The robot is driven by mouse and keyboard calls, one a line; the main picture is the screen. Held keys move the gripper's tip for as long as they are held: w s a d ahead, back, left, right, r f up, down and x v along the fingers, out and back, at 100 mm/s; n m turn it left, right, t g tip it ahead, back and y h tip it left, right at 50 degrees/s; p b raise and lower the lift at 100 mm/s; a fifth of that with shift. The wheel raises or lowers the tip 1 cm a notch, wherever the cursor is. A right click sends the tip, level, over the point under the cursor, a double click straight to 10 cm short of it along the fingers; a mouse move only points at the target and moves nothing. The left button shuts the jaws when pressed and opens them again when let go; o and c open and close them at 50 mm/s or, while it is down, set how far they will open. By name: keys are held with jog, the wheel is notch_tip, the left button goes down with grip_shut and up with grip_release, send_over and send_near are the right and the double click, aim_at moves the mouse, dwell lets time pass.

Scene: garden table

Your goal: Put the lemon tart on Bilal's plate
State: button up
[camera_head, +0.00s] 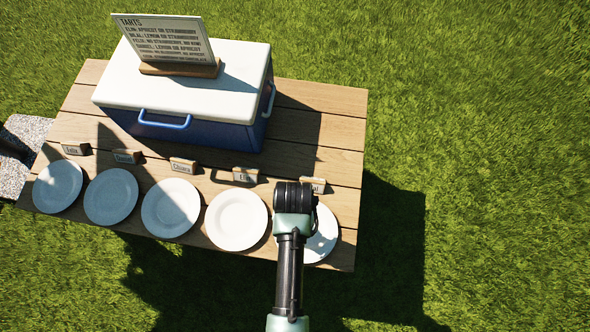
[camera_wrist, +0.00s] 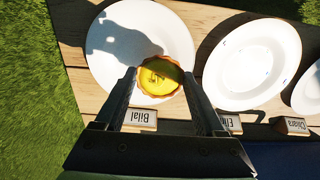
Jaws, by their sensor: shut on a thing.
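In the wrist view the lemon tart (camera_wrist: 160,76), yellow with a browned crust, is between the fingertips of my gripper (camera_wrist: 158,80), which is shut on it. The tart is over Bilal's plate (camera_wrist: 106,62), a white round plate behind the name card reading Bilal (camera_wrist: 140,117). I cannot tell whether the tart touches the plate. In the head view Bilal's plate (camera_head: 326,240) is the rightmost in the row and my arm partly covers it. The tart and fingertips are hidden there.
Elif's plate (camera_head: 237,219) is empty just left of Bilal's, with more empty plates and name cards further left. A blue cooler with a white lid (camera_head: 185,90) stands at the back, carrying a tarts sign (camera_head: 165,40). The table's right edge (camera_head: 357,180) is close.

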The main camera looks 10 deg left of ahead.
notch_tip(320, 180, down, 4)
jog(key=shift+r+b, duration=0.1)
jog(key=shift+b, duration=0.6)
jog(key=o, duration=1.3)
jog(key=shift+o, duration=0.2)
